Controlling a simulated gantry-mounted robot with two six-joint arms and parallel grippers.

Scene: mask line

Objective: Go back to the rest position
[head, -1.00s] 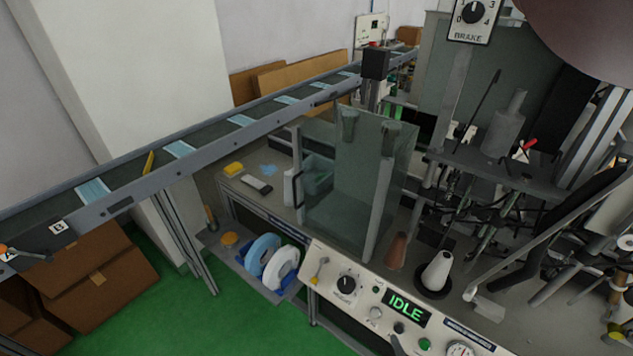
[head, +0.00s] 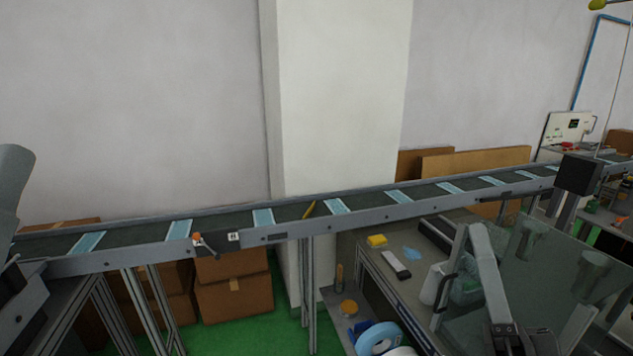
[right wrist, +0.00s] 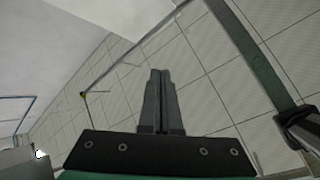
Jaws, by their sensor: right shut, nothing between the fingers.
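A conveyor (head: 290,228) with several blue masks (head: 263,218) crosses the head view. The clear guard (head: 540,270) stands at the lower right. A bench (head: 405,240) holds a yellow block (head: 377,241). Cardboard boxes (head: 235,290) stand below the conveyor. The wall area above is free.

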